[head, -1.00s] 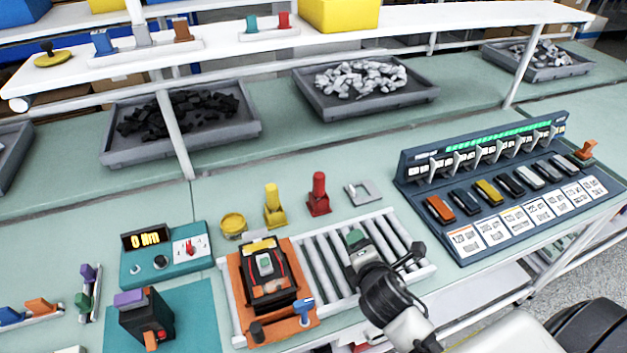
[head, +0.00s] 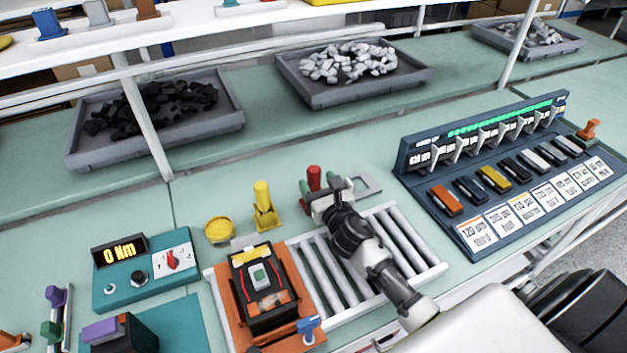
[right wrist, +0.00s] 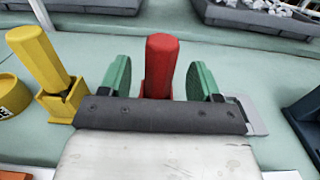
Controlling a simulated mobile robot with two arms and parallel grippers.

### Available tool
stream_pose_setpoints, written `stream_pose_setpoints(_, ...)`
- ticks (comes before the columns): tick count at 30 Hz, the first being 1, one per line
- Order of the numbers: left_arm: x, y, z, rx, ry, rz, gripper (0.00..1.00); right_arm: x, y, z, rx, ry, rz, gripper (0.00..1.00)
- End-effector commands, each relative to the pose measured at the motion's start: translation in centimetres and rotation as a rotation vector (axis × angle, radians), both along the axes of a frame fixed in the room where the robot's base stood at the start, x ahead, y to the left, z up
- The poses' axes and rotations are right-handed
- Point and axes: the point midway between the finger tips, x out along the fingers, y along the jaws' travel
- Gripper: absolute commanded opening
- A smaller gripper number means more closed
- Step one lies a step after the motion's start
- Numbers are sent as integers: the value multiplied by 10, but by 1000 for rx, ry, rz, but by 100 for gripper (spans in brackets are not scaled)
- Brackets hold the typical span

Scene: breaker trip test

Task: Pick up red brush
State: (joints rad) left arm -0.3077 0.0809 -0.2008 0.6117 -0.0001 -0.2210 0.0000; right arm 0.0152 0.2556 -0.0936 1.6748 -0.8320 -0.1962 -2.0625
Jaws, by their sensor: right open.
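The red brush (head: 314,176) stands upright on the green bench, behind the roller rack. In the right wrist view the red brush (right wrist: 161,66) stands between the two green fingertips. My right gripper (head: 318,188) is open, with one finger on either side of the brush; the right wrist view shows the gripper (right wrist: 160,78) with a gap beside the brush. The lower part of the brush is hidden behind the gripper's body. My left gripper is not in view.
A yellow brush (head: 263,206) in its holder and a yellow tin (head: 219,231) stand to the left. A grey metal plate (head: 362,184) lies close on the right. A roller rack (head: 325,276) and a breaker on an orange plate (head: 262,287) are in front.

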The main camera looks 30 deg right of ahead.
Motion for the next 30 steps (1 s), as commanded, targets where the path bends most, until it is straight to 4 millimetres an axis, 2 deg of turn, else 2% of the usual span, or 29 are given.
stream_pose_setpoints(4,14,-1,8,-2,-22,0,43,23,-1,1,5,-1,-2,63)
stream_pose_setpoints(9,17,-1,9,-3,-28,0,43,41,-2,-1,2,0,-1,63)
stream_pose_setpoints(17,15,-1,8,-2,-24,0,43,44,-2,-2,2,0,0,63)
stream_pose_setpoints(20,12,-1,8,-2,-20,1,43,44,-2,-2,2,0,0,51)
stream_pose_setpoints(28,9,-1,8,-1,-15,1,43,44,-2,-2,2,1,-1,10)
stream_pose_setpoints(30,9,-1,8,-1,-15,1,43,44,-2,-2,2,0,0,9)
